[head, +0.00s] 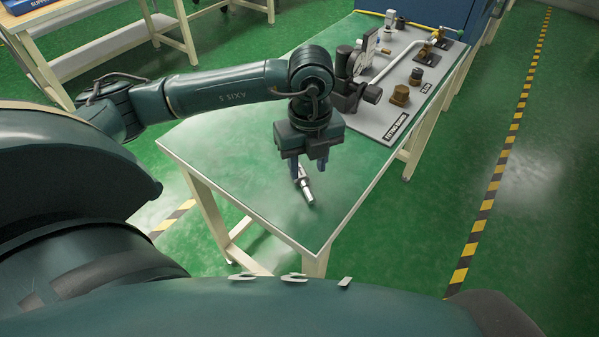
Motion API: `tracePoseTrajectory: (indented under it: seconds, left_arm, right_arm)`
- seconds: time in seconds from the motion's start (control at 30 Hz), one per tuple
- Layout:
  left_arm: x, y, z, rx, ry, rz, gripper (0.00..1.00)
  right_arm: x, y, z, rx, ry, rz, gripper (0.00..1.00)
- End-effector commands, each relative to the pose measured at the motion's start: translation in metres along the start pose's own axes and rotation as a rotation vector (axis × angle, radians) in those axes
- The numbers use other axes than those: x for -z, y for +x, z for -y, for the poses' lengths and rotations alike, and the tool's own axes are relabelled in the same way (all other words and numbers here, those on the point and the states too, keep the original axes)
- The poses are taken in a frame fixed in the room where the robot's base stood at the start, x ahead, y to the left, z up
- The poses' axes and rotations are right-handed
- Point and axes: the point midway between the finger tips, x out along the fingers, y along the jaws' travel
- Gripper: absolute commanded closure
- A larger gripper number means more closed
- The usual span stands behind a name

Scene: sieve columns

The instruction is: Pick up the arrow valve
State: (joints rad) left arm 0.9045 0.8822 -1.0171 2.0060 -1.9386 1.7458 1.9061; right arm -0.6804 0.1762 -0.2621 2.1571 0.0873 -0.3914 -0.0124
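A small silver metal piece, probably the arrow valve (307,191), lies on the green tabletop near the table's front part. It is slim, with a thicker end towards me, and its far end reaches in under my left gripper (308,168). My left gripper points down over it, with its two fingers apart, one on each side of the piece's far end. The fingers look open; I cannot tell whether they touch the piece. My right gripper is not in view.
The green table (215,145) is clear around the silver piece. A grey board (388,128) with several brass and black fittings, a gauge and a pipe stands at the table's far right. Another bench stands at the upper left. The green floor to the right is free.

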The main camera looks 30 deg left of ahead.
Motion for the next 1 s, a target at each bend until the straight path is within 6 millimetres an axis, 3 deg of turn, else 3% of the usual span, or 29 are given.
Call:
tracePoseTrajectory:
  seconds: [0.23,0.5,0.8,1.0]
  left_arm:
    - [0.001,0.019,-0.001,-0.002,0.000,-0.002,0.60]
    - [0.003,0.057,-0.002,0.000,0.002,-0.002,0.60]
    - [0.003,0.063,-0.002,0.001,0.003,-0.002,0.60]
    - [0.003,0.062,-0.002,0.001,0.003,-0.002,0.77]
  right_arm:
    - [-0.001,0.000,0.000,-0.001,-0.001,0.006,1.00]
    - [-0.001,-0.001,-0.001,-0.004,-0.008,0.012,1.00]
    - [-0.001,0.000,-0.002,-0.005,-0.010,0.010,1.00]
    - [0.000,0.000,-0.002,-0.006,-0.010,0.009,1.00]
